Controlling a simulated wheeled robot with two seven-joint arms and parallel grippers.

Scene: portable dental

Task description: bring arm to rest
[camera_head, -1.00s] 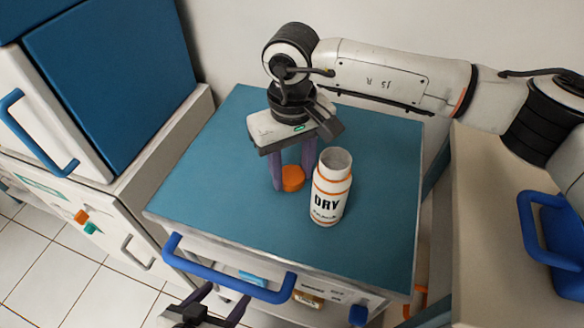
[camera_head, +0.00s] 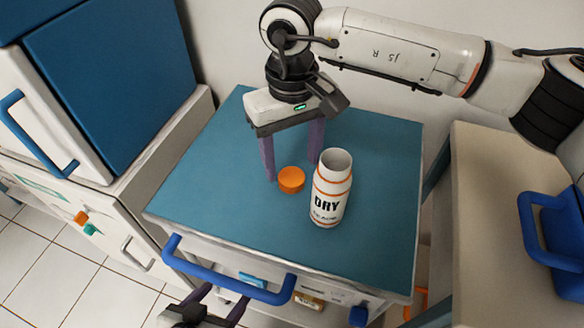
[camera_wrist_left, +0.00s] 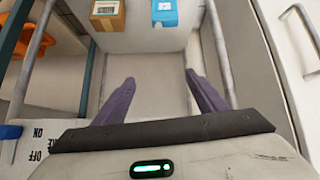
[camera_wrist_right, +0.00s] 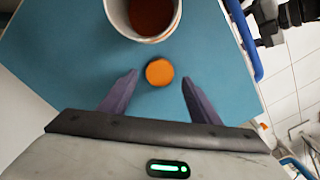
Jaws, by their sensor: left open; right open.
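My right gripper (camera_head: 292,172) is open and empty above the blue-green cart top (camera_head: 220,200), its fingers pointing down. An orange cap (camera_head: 291,180) lies on the cart top between and a little beyond the fingertips, apart from them; it also shows in the right wrist view (camera_wrist_right: 159,72). A white open bottle (camera_head: 330,192) with orange bands and the word DRY stands upright just right of the cap. Its dark reddish-brown inside shows in the right wrist view (camera_wrist_right: 150,14). My left gripper (camera_head: 210,300) is open and empty, low in front of the cart; its fingers also show in the left wrist view (camera_wrist_left: 160,95).
A blue handle (camera_head: 225,280) runs along the cart's front. A cardboard box (camera_wrist_left: 107,14) and a blue box (camera_wrist_left: 165,12) lie in an open compartment. A cabinet (camera_head: 110,90) stands left; a beige counter (camera_head: 480,230) with a blue handle stands right.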

